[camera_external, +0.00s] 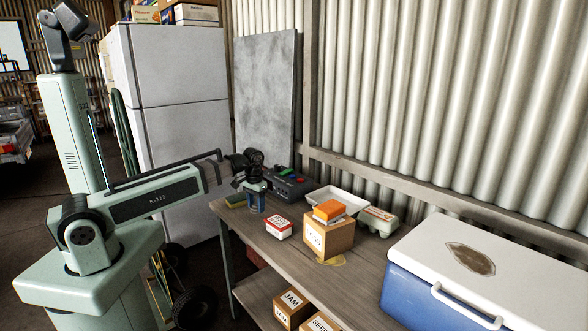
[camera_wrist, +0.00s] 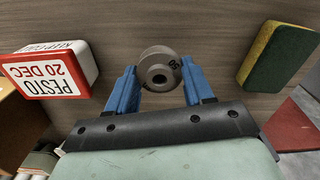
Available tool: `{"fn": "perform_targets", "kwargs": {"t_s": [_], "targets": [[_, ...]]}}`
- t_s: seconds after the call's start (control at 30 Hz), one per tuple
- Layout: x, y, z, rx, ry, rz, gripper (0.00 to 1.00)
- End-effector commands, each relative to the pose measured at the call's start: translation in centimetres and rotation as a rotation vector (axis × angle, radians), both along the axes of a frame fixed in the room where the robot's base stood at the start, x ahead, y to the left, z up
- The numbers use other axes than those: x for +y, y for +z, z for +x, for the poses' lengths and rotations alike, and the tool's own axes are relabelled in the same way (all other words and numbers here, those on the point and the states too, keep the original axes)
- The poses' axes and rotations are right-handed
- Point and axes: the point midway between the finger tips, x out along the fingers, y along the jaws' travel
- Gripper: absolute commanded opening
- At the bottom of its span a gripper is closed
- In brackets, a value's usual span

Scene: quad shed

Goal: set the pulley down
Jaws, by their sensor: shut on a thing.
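The pulley (camera_wrist: 160,68) is a grey-brown metal wheel with a central hole, seen in the wrist view between the two blue fingers. My gripper (camera_wrist: 158,72) is shut on it, one finger at each side. In the external view my gripper (camera_external: 256,199) points down over the left end of the wooden workbench (camera_external: 285,258). The pulley is too small and too covered by the fingers to make out there. The fingertips are close to the bench top. I cannot tell whether the pulley touches the wood.
A red-and-white pesto box (camera_external: 278,229) stands right of my gripper, and a green-yellow sponge (camera_external: 235,201) lies left. A button box (camera_external: 288,184) is behind.

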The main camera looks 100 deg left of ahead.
Motion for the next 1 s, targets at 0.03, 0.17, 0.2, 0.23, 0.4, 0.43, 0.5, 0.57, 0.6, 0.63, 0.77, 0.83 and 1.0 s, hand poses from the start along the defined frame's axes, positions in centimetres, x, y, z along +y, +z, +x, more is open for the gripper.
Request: {"fn": "perform_targets", "kwargs": {"t_s": [0.03, 0.17, 0.2, 0.23, 0.4, 0.43, 0.5, 0.57, 0.6, 0.63, 0.77, 0.83, 1.0], "targets": [[0.0, -0.5, 0.0, 0.001, 0.000, -0.001, 0.17], [0.0, -2.0, 0.0, 0.002, 0.000, -0.001, 0.17], [-0.1, -2.5, 0.0, 0.001, 0.000, -0.002, 0.17], [-0.1, -2.8, 0.0, 0.002, 0.000, -0.002, 0.17], [0.0, -3.5, 0.0, 0.000, 0.000, 0.000, 0.17], [0.0, -3.5, 0.0, 0.000, 0.000, 0.000, 0.17], [0.0, -3.5, 0.0, 0.000, 0.000, 0.000, 0.17], [0.0, -3.5, 0.0, 0.000, 0.000, 0.000, 0.17], [0.0, -3.5, 0.0, 0.000, 0.000, 0.000, 0.17], [0.0, -3.5, 0.0, 0.000, 0.000, 0.000, 0.17], [0.0, -3.8, 0.0, 0.001, 0.000, -0.001, 0.53], [0.0, -3.8, 0.0, 0.000, 0.000, 0.000, 0.59], [0.0, -3.8, 0.0, 0.001, 0.000, -0.001, 0.76]]}}
